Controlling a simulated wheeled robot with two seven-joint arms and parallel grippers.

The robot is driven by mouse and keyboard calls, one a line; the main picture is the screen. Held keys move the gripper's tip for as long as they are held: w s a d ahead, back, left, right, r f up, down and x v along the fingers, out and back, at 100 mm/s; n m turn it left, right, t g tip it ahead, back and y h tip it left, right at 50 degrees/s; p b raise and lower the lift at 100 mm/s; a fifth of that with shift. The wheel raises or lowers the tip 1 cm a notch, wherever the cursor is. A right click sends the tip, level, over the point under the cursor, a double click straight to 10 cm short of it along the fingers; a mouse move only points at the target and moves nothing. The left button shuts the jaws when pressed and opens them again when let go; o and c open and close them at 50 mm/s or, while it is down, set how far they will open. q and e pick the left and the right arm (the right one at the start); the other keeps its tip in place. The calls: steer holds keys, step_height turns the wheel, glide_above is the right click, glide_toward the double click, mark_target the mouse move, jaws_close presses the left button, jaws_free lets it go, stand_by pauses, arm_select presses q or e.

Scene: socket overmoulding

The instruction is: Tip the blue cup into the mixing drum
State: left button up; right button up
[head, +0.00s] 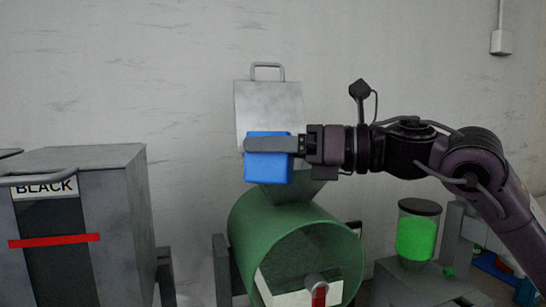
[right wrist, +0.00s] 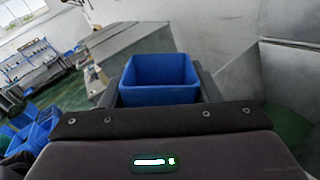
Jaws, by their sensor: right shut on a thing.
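The blue cup (head: 268,168) is a square, open-topped container held in the air above the mixing drum. My right gripper (head: 272,145) comes in from the right and is shut on it. In the right wrist view the cup (right wrist: 160,78) sits between the fingers; its upper inner walls show and it looks roughly upright. Its bottom is hidden there. The mixing drum (head: 290,228) is a green cylinder with a grey hopper (head: 292,188) on top and an upright metal lid (head: 268,105) behind. The cup partly covers the hopper mouth. My left gripper is not in view.
A grey bin labelled BLACK (head: 120,225) with a red stripe stands at the left. A machine with a bright green container (head: 416,238) stands at the right. A wall switch (head: 501,42) is at upper right. The space above the bin is free.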

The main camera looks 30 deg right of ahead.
steer(key=shift+o, duration=0.2)
steer(key=n, duration=0.1)
steer(key=r+n, duration=0.1)
steer(key=n, duration=0.1)
steer(key=shift+s+a, duration=0.1)
steer(key=shift+s, duration=0.1)
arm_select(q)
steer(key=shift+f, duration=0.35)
arm_select(e)
steer(key=shift+r, duration=0.1)
